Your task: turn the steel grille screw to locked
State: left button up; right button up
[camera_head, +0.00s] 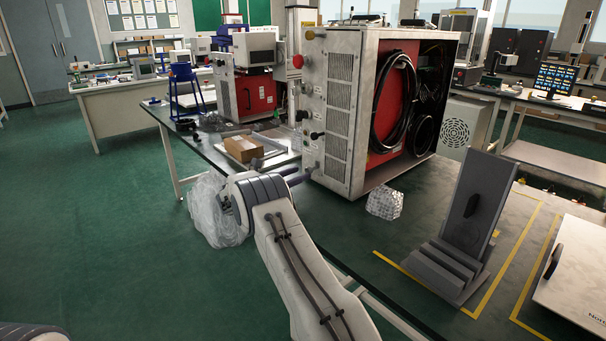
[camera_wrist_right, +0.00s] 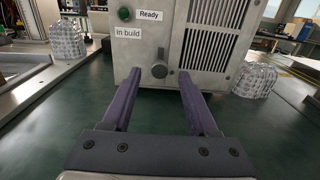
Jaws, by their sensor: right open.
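A steel-grey round knob (camera_wrist_right: 159,70) with a short upright grip sits low on the front of a grey metal cabinet (camera_wrist_right: 127,65), just left of a slotted grille (camera_wrist_right: 207,50). I take it for the grille screw, though no label names it so. My right gripper (camera_wrist_right: 153,85) is open and empty, its two purple fingers pointing at the cabinet on either side of the knob. I see no contact. In the head view the right gripper (camera_head: 297,178) is by the cabinet's lower front edge, partly hidden by my wrist. My left gripper is out of view.
A green button (camera_wrist_right: 124,14) and labels "Ready" and "In build" are above the knob. Bubble-wrapped lumps (camera_head: 384,202) stand on the green tabletop (camera_head: 415,218). A brown box (camera_head: 243,148) lies left, and a dark grey stand (camera_head: 465,230) is at right.

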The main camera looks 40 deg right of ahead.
jog(key=shift+w+d, duration=0.1)
jog(key=shift+d, duration=1.2)
grip_shut()
jog(key=shift+f+m+b, duration=0.15)
jog(key=shift+m+b, duration=1.05)
jog(key=shift+b, duration=0.05)
jog(key=m+b, duration=0.8)
jog(key=b, duration=0.1)
jog(key=m+b, duration=0.4)
jog(key=shift+s+f+b, duration=0.2)
jog(key=shift+f+b, duration=0.05)
jog(key=shift+b, duration=0.15)
jog(key=shift+r+m+b, duration=0.15)
jog(key=shift+m+b, duration=1.45)
jog(key=shift+m, duration=0.3)
